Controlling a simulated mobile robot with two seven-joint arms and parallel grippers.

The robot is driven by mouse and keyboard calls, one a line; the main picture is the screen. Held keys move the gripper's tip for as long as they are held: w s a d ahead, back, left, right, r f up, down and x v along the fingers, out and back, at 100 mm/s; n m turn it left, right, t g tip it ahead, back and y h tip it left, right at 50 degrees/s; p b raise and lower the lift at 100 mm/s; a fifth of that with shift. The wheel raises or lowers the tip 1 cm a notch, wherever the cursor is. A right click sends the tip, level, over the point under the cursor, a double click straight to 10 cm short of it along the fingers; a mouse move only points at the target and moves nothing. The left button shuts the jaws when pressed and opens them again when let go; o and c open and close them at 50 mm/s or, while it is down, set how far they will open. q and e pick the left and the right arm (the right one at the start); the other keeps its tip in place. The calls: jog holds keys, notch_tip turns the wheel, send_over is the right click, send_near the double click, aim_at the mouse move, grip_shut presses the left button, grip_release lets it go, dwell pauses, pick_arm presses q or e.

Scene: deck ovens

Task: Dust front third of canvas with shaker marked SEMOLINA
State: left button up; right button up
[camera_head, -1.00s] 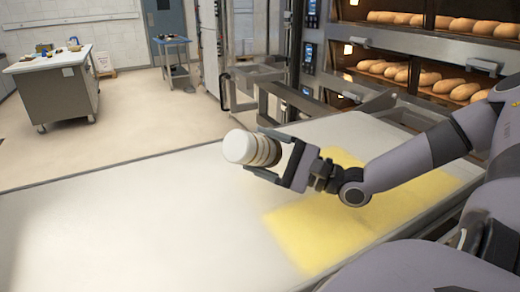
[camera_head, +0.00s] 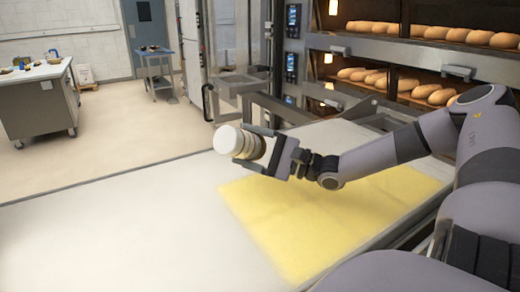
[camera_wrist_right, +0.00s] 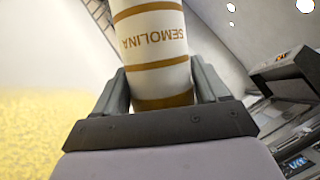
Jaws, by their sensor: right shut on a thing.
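My right gripper (camera_head: 262,150) is shut on the SEMOLINA shaker (camera_head: 230,140), a white cylinder with brown bands. It holds the shaker tilted onto its side, above the canvas, its white end pointing left. In the right wrist view the shaker (camera_wrist_right: 155,45) sits between both fingers (camera_wrist_right: 165,90), with its label readable upside down. The pale canvas (camera_head: 110,235) spreads across the foreground. A yellow dusted patch (camera_head: 320,220) covers its right part, below and to the right of the gripper. My left gripper is not in view.
Deck ovens with loaves (camera_head: 375,78) stand at the back right, behind a metal frame (camera_head: 300,115). A steel worktable (camera_head: 38,108) and a small blue cart (camera_head: 155,62) stand on the floor at the back left. The left part of the canvas is clear.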

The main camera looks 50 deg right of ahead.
jog(key=shift+w+r, duration=0.2)
jog(key=shift+w, duration=0.95)
jog(key=shift+w+a, duration=0.7)
jog(key=shift+w, duration=3.4)
jog(key=d, duration=0.7)
jog(key=d+r+n+g+h+b, duration=0.3)
jog(key=r+n+h+b, duration=0.4)
jog(key=n, duration=1.2)
jog(key=r+g+b, duration=0.1)
jog(key=b, duration=0.1)
jog(key=shift+w+r+n+g+b, duration=0.2)
jog(key=shift+r+n+g+b, duration=0.15)
jog(key=shift+r+n+g, duration=0.05)
